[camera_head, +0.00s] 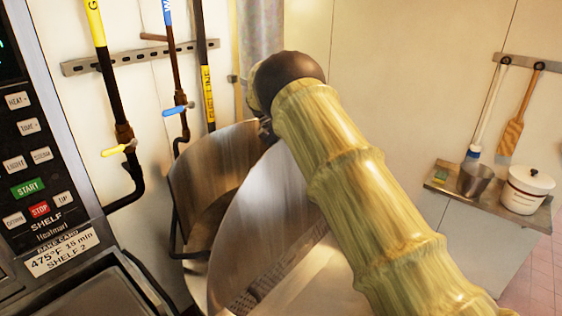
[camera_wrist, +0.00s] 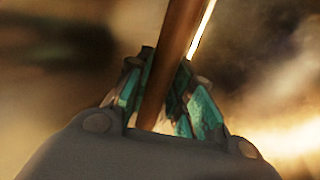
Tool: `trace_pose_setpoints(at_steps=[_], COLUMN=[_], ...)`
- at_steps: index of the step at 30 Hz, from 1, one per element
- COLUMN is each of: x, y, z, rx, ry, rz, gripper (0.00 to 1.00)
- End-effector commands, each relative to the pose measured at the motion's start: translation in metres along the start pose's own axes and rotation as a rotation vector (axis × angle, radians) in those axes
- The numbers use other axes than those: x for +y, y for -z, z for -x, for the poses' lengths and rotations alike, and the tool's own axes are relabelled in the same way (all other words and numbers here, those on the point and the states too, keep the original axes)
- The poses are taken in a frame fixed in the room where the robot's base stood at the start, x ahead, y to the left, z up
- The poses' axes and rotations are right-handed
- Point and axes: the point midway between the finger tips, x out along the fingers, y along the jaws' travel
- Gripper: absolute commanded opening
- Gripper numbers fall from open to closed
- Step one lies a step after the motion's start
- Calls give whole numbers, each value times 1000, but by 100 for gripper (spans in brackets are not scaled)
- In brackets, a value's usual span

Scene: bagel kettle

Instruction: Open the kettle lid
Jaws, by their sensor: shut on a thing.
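The steel kettle (camera_head: 205,190) stands in the middle of the head view, with a dark tube along its left side. A large shiny steel disc (camera_head: 262,215), which looks like the lid, is tilted up in front of it. A dark gap shows between the two. My arm in its yellow-green sleeve covers the right part of the disc, and my gripper is hidden there. In the wrist view, my gripper (camera_wrist: 165,75) has its teal-padded fingers shut on a brown bar (camera_wrist: 182,28), apparently the lid handle. Where the bar joins the lid is out of view.
A control panel (camera_head: 45,175) stands close on the left. Pipes with a yellow valve handle (camera_head: 115,151) and a blue one (camera_head: 175,111) run down the wall behind. A shelf (camera_head: 437,187) on the right holds a metal cup (camera_head: 475,180) and a white crock (camera_head: 528,192).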

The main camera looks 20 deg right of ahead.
Motion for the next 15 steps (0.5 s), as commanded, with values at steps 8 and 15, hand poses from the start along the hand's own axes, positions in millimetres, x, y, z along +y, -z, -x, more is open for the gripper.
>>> trace_pose_setpoints(at_steps=[8, 15], x=[-2, -2], y=[5, 5], z=[-10, -10], rx=[-11, -11], ry=[-22, -22], rz=[-5, -5], gripper=[0, 0])
